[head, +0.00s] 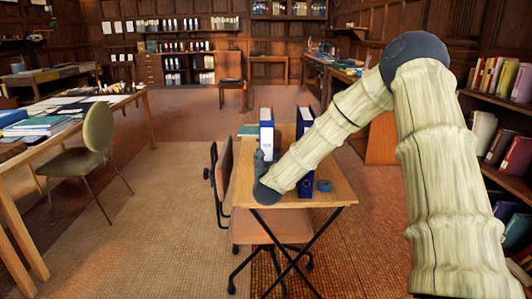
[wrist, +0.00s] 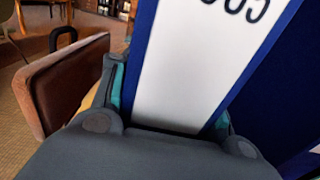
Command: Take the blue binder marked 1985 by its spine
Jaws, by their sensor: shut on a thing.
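A blue binder (head: 267,118) with a white spine label stands upright on the small wooden table. My gripper (head: 263,162) is at the lower part of its spine. In the wrist view my gripper (wrist: 168,112) is shut on this binder, one finger on each side of the white spine (wrist: 185,65). The label's marking is cut off at the top edge, so I cannot read it as a year. A second blue binder (head: 305,120) stands to the right, partly hidden by my arm. It also shows as a dark blue face at the right in the wrist view (wrist: 280,85).
The small table (head: 338,192) carries a blue round object (head: 323,186) at right and a green book (head: 247,131) behind. A chair (head: 222,172) stands close at the table's left. Bookshelves (head: 505,115) line the right; open carpet lies at left.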

